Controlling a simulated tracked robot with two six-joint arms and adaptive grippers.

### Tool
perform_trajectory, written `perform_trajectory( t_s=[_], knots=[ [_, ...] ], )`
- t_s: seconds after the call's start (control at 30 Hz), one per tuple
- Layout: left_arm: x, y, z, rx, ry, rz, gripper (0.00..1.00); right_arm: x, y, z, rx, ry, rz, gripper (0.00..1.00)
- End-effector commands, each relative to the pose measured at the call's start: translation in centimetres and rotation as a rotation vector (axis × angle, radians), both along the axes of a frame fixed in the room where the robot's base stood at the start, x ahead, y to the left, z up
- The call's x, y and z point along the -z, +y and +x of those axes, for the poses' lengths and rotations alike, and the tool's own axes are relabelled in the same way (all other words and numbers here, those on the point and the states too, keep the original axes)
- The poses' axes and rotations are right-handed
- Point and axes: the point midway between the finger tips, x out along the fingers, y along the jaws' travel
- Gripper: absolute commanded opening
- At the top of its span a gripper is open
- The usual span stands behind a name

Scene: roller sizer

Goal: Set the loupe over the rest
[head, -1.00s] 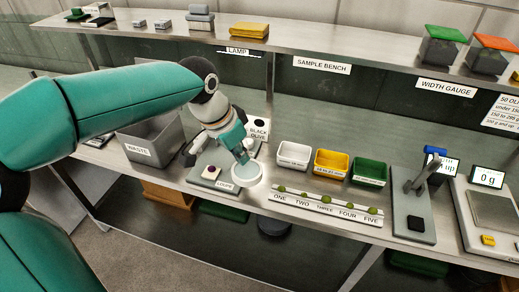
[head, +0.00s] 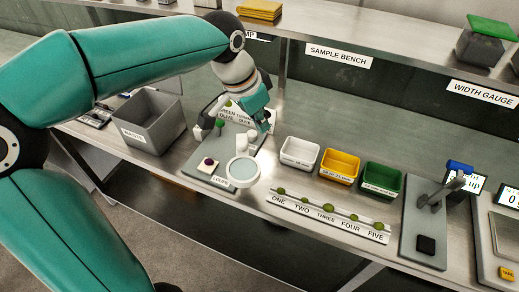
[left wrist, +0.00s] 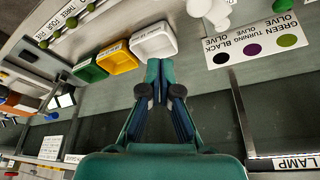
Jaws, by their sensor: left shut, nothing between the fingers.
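The loupe (head: 242,171) is a round pale lens in a white ring, beside a white post on a grey base plate (head: 196,172) labelled LOUPE. The ring sits at the plate's right edge. A dark purple olive (head: 208,163) sits on a small pale pad at the plate's left; I take this pad as the rest. The lens is to the right of it, not over it. My left gripper (head: 268,124) is behind the loupe, apart from it and empty. In the left wrist view its fingers (left wrist: 160,75) are together. My right gripper is not in view.
White (head: 300,165), yellow (head: 354,156) and green (head: 383,165) bins stand to the right, behind a numbered rail (head: 300,222) with olives. A grey waste bin (head: 150,140) stands left. A colour card (left wrist: 255,47) shows behind the loupe. The shelf runs above.

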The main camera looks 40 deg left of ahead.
Motion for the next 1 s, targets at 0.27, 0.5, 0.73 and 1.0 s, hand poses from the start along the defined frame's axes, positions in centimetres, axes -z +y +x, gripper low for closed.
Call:
perform_trajectory(
  t_s=[0.27, 0.5, 0.73, 1.0],
  knots=[
    [2.3, -0.1, 0.6, -0.004, 0.004, 0.000, 0.00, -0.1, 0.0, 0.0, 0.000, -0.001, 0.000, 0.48],
    [6.8, -0.5, 2.0, -0.005, 0.007, -0.001, 0.00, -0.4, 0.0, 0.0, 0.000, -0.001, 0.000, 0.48],
    [9.1, -0.2, 1.6, -0.009, 0.000, -0.001, 0.00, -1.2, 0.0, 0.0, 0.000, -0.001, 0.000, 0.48],
    [9.3, 0.4, -0.7, -0.006, -0.001, 0.000, 0.00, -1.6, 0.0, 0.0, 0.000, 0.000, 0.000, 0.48]
  ],
)
